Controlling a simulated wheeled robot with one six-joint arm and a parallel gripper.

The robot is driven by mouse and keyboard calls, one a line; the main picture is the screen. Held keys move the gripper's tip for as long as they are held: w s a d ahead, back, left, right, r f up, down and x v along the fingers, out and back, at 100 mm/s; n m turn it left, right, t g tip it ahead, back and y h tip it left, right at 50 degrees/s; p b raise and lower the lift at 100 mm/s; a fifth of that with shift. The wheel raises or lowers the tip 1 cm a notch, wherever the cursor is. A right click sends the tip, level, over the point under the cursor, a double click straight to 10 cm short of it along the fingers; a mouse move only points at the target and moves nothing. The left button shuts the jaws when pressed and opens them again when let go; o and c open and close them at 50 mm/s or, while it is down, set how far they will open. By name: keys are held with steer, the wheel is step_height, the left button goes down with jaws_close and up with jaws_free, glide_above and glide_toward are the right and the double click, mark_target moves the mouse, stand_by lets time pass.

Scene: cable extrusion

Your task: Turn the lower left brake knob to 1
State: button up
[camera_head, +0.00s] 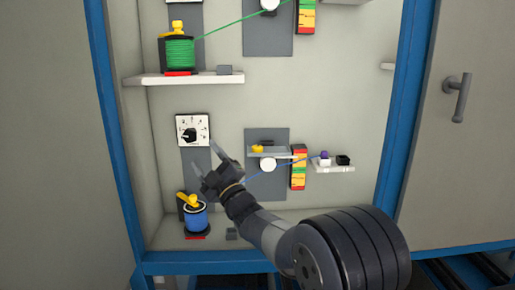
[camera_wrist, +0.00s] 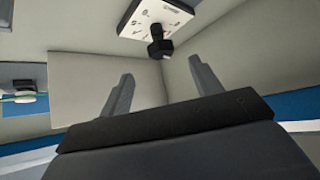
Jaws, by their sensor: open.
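The lower left brake knob (camera_head: 190,135) is a black knob on a white square dial plate (camera_head: 193,121) with printed marks, on the cabinet's back wall. In the wrist view the black knob (camera_wrist: 159,47) and its dial plate (camera_wrist: 137,18) show at the top, beyond the fingertips. The knob's exact setting is too small to read. My gripper (camera_head: 207,158) is open and empty, below and slightly right of the knob, apart from it. Its two fingers (camera_wrist: 160,80) are spread in the wrist view, with nothing between them.
A blue spool (camera_head: 195,217) with a yellow top stands below the dial. A green spool (camera_head: 178,53) sits on the shelf (camera_head: 200,80) above. A grey panel with a white wheel (camera_head: 268,165) and a colored strip (camera_head: 299,167) is to the right. Blue posts frame the cabinet.

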mark_target(194, 137)
steer(key=p+x, duration=0.1)
steer(key=x, duration=0.8)
steer(key=shift+w+a+r, duration=0.1)
steer(key=shift+w+a, duration=0.15)
steer(key=shift+w+r+p, duration=0.1)
steer(key=shift+r+p, duration=0.15)
steer(key=shift+p, duration=0.7)
steer(key=shift+d+n+g+p, duration=0.1)
steer(key=shift+n+g+p, duration=0.45)
steer(key=shift+p, duration=0.3)
steer(key=n+p, duration=0.1)
steer(key=p, duration=0.1)
steer(key=shift+g+p, duration=0.25)
steer(key=shift+p, duration=0.05)
steer(key=n+g+p, duration=0.1)
steer(key=n+p, duration=0.1)
steer(key=p, duration=0.3)
steer(key=shift+g, duration=0.3)
steer(key=n+g+h+p, duration=0.2)
steer(key=n+p, duration=0.1)
steer(key=p, duration=0.8)
steer(key=shift+n, duration=0.25)
steer(key=b+v, duration=0.1)
steer(key=v, duration=0.2)
steer(key=shift+s+d+f, duration=0.15)
steer(key=shift+s+f, duration=0.05)
steer(key=shift+s+d+b, duration=0.35)
steer(key=shift+d, duration=0.05)
